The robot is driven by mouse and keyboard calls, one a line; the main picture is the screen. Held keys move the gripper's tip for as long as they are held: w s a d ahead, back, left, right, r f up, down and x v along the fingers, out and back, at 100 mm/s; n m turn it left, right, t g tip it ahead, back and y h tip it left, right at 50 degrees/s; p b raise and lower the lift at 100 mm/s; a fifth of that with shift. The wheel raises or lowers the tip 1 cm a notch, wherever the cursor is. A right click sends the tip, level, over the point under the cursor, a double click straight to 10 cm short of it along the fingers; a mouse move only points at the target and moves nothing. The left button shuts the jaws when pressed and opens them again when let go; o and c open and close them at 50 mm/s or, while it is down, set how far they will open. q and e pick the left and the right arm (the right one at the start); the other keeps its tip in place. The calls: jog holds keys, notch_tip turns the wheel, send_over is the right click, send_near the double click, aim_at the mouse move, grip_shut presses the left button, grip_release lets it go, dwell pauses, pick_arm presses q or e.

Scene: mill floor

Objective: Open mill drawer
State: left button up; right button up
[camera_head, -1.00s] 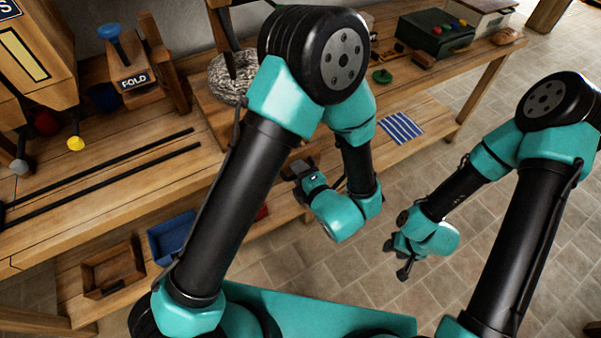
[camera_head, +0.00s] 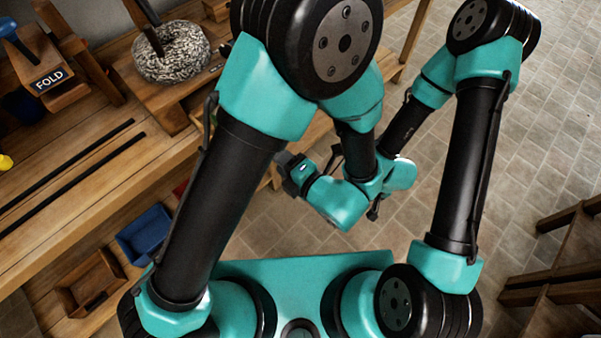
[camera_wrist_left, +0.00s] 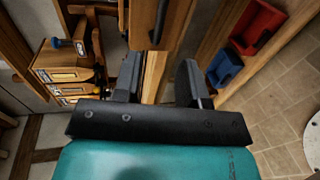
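The mill's grey, rough round stone (camera_head: 172,52) sits on a wooden base at the back left in the head view, with a dark post rising from it. No drawer can be made out there. In the left wrist view, a dark bar like a handle (camera_wrist_left: 160,22) stands along wood just beyond the fingers; I cannot tell whether it is the drawer's. My left gripper (camera_head: 291,172) is by the bench's front edge. In the left wrist view it (camera_wrist_left: 157,82) is open, with nothing seen held between its fingers. My right gripper (camera_head: 374,208) is partly hidden behind my left arm.
A wooden bench with two dark rails (camera_head: 70,180) runs along the left. A blue bin (camera_head: 145,232) and a brown wooden tray (camera_head: 90,282) sit lower down. A FOLD block (camera_head: 50,80) stands behind. Wooden steps (camera_head: 560,270) are at right; tiled floor between is open.

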pick_arm(q)
jog(key=v, duration=0.5)
jog(key=shift+s+d+r, duration=0.1)
jog(key=shift+s+d, duration=0.15)
